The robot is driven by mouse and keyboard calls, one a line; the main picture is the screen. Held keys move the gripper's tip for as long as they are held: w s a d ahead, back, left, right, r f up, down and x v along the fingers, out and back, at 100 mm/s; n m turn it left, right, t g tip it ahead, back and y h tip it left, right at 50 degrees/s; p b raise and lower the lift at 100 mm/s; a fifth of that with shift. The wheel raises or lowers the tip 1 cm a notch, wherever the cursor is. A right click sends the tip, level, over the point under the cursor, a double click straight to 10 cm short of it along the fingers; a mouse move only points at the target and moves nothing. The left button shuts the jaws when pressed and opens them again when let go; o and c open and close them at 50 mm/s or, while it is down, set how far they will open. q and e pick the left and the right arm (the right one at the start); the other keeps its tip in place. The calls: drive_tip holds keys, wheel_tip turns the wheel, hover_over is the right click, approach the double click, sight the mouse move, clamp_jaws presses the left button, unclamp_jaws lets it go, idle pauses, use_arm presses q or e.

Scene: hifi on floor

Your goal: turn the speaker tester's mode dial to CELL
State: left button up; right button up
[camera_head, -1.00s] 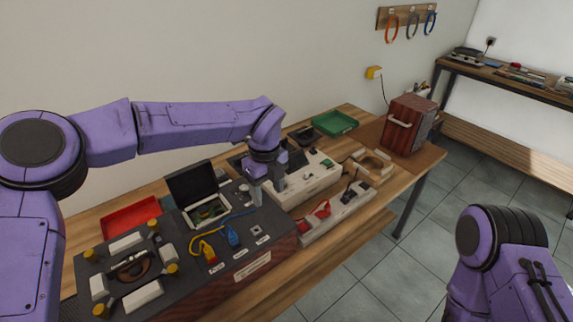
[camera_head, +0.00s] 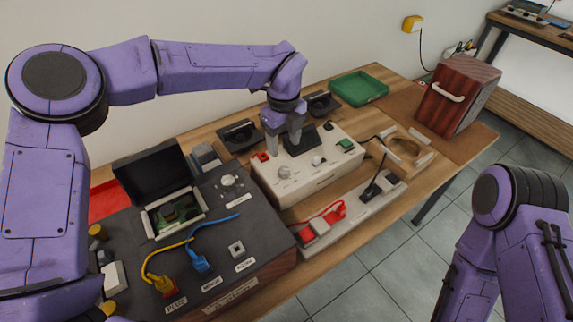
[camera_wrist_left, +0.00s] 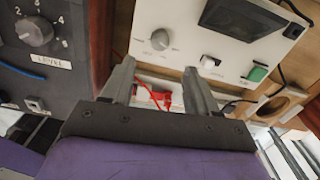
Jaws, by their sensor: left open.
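The speaker tester appears to be the white box (camera_head: 318,178), with a dark tilted screen on top. My left gripper (camera_head: 283,148) is open and empty, pointing down over the tester near the dial, with no contact visible. In the left wrist view the dial lies beyond the gap between the fingertips (camera_wrist_left: 157,66). My right arm shows at the right; its gripper is out of view.
A dark console (camera_head: 222,262) with a numbered knob (camera_wrist_left: 35,31) and plugged cables stands to the left. A white power strip (camera_head: 375,195) with a red plug lies in front of the tester. A green tray (camera_head: 359,88) and wooden box (camera_head: 457,98) stand farther back.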

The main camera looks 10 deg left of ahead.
sight(284, 170)
use_arm(q)
wheel_tip(284, 170, down, 9)
drive_tip(key=shift+f+p, duration=0.2)
drive_tip(key=shift+p, duration=1)
drive_tip(key=shift+f, duration=0.4)
drive_tip(key=c, duration=1)
